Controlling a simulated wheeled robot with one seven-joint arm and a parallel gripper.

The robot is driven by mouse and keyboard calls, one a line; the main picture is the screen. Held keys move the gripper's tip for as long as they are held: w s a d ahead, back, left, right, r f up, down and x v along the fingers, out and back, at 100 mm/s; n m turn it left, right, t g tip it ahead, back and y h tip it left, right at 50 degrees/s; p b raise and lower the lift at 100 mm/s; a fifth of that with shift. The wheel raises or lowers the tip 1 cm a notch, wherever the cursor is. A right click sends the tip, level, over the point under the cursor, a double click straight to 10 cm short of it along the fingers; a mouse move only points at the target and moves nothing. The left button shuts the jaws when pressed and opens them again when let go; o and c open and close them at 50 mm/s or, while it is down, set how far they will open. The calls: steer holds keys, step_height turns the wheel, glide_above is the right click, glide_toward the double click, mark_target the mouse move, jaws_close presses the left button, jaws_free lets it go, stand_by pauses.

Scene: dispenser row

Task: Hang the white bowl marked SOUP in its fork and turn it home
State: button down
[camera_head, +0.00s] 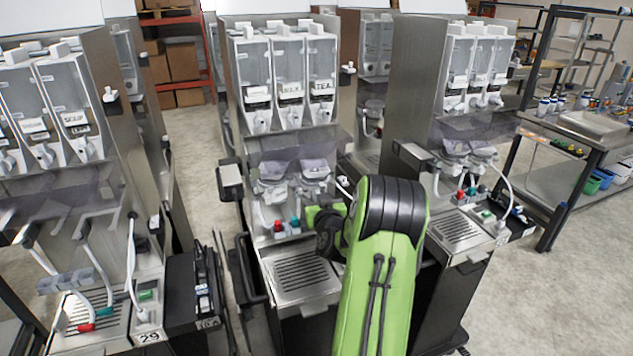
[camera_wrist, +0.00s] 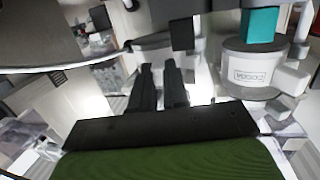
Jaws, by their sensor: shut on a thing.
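In the wrist view my gripper (camera_wrist: 158,72) has its two dark fingers close together, shut on a pale piece just beyond the tips, which I take to be the white bowl (camera_wrist: 160,54). Its SOUP mark is not visible, and its fork cannot be made out. In the head view my gripper (camera_head: 318,216) is at the front of the middle dispenser (camera_head: 285,85), below its bowls, its fingertips hidden by my green arm. A separate white labelled bowl (camera_wrist: 250,68) sits to the right in the wrist view; its label is unclear.
Two pale bowls (camera_head: 315,168) show in the middle dispenser, above red and teal fittings (camera_head: 295,221) and a slotted drip tray (camera_head: 300,275). A left dispenser carries a SOUP canister (camera_head: 75,122). A right dispenser (camera_head: 460,75) stands close beside my arm. Floor shows between machines.

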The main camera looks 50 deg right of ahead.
steer(key=shift+w+a+r+m+g+h+p, duration=0.2)
steer(key=shift+w+m+g+h+p, duration=0.15)
steer(key=shift+p, duration=1)
steer(key=c, duration=1.2)
jaws_free()
steer(key=shift+c, duration=0.2)
steer(key=shift+o, duration=0.9)
steer(key=shift+d+f, duration=0.1)
steer(key=f+b+v, duration=0.1)
steer(key=b+v, duration=0.5)
steer(key=v, duration=0.1)
steer(key=shift+s+r, duration=0.2)
